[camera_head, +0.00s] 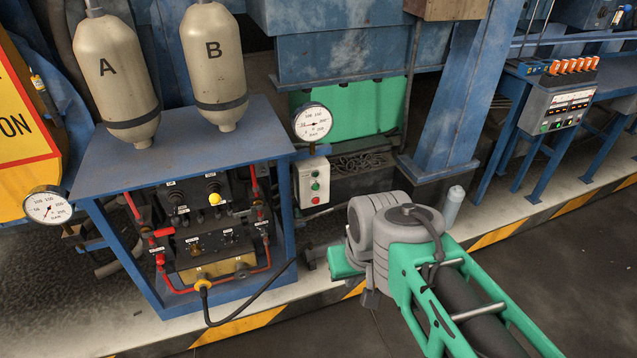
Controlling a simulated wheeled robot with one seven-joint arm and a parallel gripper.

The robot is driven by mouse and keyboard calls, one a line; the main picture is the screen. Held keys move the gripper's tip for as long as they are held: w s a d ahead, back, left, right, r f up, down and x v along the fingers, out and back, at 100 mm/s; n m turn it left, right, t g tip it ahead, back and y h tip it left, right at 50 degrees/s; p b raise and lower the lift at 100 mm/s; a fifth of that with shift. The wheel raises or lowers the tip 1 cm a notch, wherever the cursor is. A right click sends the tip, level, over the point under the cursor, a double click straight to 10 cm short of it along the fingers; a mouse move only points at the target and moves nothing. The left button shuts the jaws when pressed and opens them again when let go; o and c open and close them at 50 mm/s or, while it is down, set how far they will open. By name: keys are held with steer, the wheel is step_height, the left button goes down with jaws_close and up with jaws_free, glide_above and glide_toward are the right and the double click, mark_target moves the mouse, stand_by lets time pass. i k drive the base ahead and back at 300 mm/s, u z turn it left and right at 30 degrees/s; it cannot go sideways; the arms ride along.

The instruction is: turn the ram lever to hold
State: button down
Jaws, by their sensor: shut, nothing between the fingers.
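My gripper (309,257) is at the end of my green and grey arm, right of the blue valve stand (180,165). Its small dark fingers point left toward the stand and look shut and empty, apart from the controls.
Cylinders A (108,70) and B (213,65) stand over the stand's top. A push-button box (313,183) and a gauge (312,122) are right of the stand. Open floor lies in front.

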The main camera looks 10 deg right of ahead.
mark_target(214, 198)
steer(key=u, duration=0.45)
steer(key=k, duration=1.1)
steer(key=u, duration=0.85)
steer(key=i, duration=1.05)
steer(key=u, duration=0.25)
